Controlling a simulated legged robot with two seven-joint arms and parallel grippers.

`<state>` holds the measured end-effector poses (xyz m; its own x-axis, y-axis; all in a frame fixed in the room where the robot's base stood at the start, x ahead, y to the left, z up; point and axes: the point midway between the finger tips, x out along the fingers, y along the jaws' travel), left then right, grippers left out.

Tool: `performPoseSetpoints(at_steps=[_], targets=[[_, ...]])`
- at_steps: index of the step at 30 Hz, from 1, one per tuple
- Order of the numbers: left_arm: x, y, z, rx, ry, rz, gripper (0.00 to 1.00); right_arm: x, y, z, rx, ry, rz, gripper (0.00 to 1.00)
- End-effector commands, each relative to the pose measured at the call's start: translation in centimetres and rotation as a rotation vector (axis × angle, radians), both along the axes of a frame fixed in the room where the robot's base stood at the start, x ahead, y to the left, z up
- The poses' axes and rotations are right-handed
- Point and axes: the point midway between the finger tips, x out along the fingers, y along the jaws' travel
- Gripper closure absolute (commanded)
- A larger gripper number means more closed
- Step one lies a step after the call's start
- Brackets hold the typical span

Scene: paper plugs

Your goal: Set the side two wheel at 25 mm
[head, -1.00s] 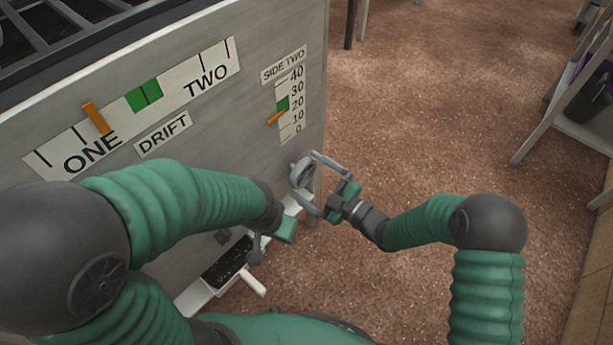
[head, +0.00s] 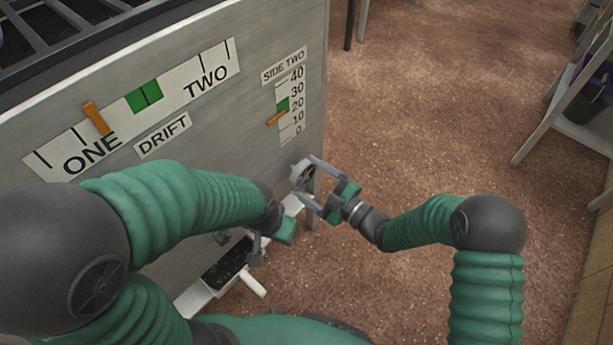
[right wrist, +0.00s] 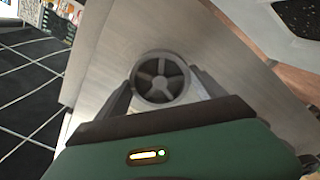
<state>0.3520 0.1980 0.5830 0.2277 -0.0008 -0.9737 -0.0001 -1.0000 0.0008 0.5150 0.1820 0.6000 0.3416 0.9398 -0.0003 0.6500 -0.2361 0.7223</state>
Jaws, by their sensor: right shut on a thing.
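The side two wheel (head: 301,173) is a small grey spoked wheel low on the right end of the grey metal panel. It also shows in the right wrist view (right wrist: 160,79), between the two fingers. My right gripper (head: 305,176) is shut on it. The side two scale (head: 291,109) runs from 0 to 40. Its orange pointer (head: 276,118) stands a little above 10, below the green band (head: 283,104) that lies just above 20. My left gripper (head: 271,242) hangs low in front of the panel; its finger gap is not clear.
A drift scale (head: 66,152) with ONE and TWO ends has an orange pointer (head: 97,118) and a green block (head: 144,97). A dark tray with a white handle (head: 252,283) lies below the left gripper. A grey shelf (head: 545,125) stands far right. Brown floor between is clear.

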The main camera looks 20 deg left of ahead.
Motion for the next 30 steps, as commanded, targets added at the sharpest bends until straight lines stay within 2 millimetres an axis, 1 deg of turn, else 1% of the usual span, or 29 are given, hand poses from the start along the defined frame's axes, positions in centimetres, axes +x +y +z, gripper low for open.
performPoseSetpoints(at_steps=[4, 15, 30], targets=[[0.0, 0.0, -1.0, 0.0, 0.0, 0.0, 0.64, 0.0, 0.0, -0.4, -0.03, -0.077, 0.001, 0.63], [0.0, 0.0, -3.3, 0.0, 0.0, 0.0, 0.64, 0.0, 0.0, -0.4, -0.121, -0.328, 0.001, 0.63], [0.0, 0.0, -6.3, 0.0, 0.0, 0.0, 0.64, 0.0, 0.0, -0.4, -0.221, -0.604, 0.002, 0.63]])
